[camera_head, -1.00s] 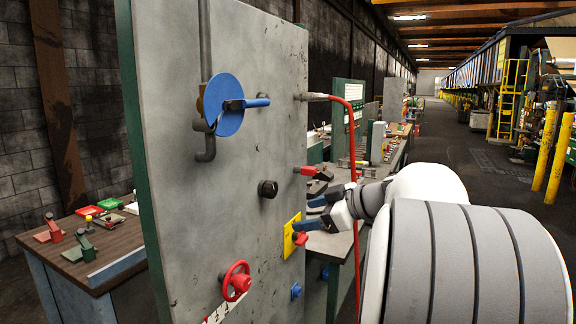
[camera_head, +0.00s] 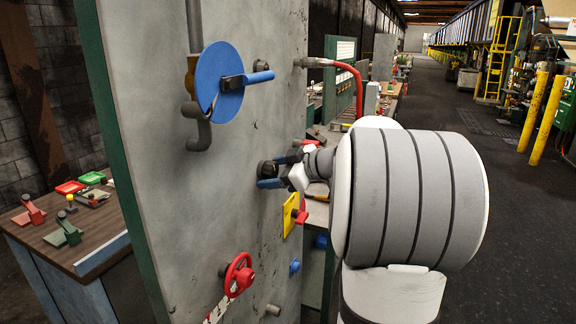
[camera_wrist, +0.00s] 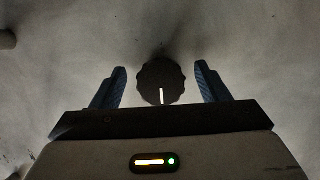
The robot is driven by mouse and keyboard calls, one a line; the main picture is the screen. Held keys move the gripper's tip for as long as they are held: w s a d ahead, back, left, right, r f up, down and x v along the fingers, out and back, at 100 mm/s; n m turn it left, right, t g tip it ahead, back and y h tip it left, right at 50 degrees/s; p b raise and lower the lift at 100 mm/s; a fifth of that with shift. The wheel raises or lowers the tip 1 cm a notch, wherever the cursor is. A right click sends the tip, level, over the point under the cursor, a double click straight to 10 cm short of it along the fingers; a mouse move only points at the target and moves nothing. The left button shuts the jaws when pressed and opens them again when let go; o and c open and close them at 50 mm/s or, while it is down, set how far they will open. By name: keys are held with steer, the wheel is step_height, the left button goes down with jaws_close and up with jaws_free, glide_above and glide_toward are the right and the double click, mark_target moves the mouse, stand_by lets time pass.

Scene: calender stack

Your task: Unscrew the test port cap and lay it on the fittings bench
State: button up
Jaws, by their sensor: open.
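A black fluted round cap (camera_wrist: 161,82) with a white line on it sits on the grey upright panel (camera_head: 150,200). In the head view the cap (camera_head: 266,169) is partly covered by my gripper (camera_head: 277,171). My gripper's two blue fingers (camera_wrist: 161,72) are open, one on each side of the cap, with a visible gap to it on both sides. Nothing is held. A wooden-topped bench (camera_head: 32,243) stands left of the panel and another bench (camera_head: 318,213) shows behind it; I cannot tell which is the fittings bench.
The left bench holds red and green trays (camera_head: 92,178) and small clamps. Open floor lies right.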

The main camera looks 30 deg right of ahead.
steer(key=shift+w+a+f, duration=0.1)
steer(key=shift+w+a, duration=0.05)
steer(key=shift+w, duration=0.05)
steer(key=shift+c, duration=0.4)
steer(key=shift+f, duration=0.1)
steer(key=c, duration=1)
